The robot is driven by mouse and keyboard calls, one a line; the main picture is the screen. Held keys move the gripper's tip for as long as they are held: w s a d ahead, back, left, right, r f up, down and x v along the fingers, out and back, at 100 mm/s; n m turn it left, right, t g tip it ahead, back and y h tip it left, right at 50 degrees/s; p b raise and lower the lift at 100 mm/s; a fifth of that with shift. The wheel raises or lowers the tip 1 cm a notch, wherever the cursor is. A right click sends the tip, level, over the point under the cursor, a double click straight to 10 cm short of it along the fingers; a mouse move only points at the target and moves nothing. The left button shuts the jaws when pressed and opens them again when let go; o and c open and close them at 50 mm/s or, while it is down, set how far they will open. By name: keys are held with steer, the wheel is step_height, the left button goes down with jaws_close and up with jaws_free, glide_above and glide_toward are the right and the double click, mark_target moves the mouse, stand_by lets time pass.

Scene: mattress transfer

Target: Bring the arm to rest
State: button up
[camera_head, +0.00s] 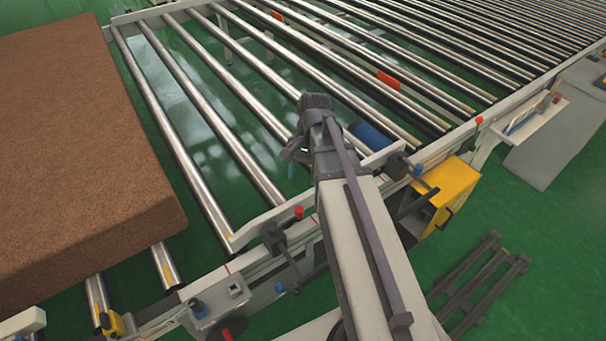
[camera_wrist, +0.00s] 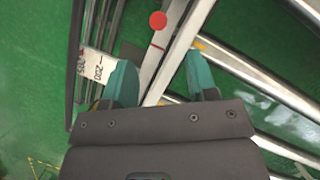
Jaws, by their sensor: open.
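My gripper (camera_wrist: 161,78) shows in the wrist view as two teal fingers spread apart, with nothing between them. Below and between the fingertips lie the light side rail (camera_wrist: 176,50) of the conveyor and a red round knob (camera_wrist: 158,20). In the head view my arm reaches from the bottom over the near rail of the roller conveyor (camera_head: 270,216). My gripper (camera_head: 290,152) hangs small and dark at the arm's end, above the gap between rollers; its fingers are mostly hidden by the wrist there.
A large brown mattress block (camera_head: 85,150) lies on the rollers at the left, apart from my arm. A yellow box (camera_head: 452,192) and a blue cylinder (camera_head: 371,136) are close to the arm's right. A dark pallet (camera_head: 478,275) lies on the green floor at lower right.

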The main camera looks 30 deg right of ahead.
steer(key=s+a+f+n+t+h, duration=0.1)
steer(key=s+a+n+t+h, duration=0.2)
steer(key=a+n, duration=0.6)
steer(key=shift+f, duration=0.15)
steer(key=shift+s+a, duration=0.1)
stand_by(0.8)
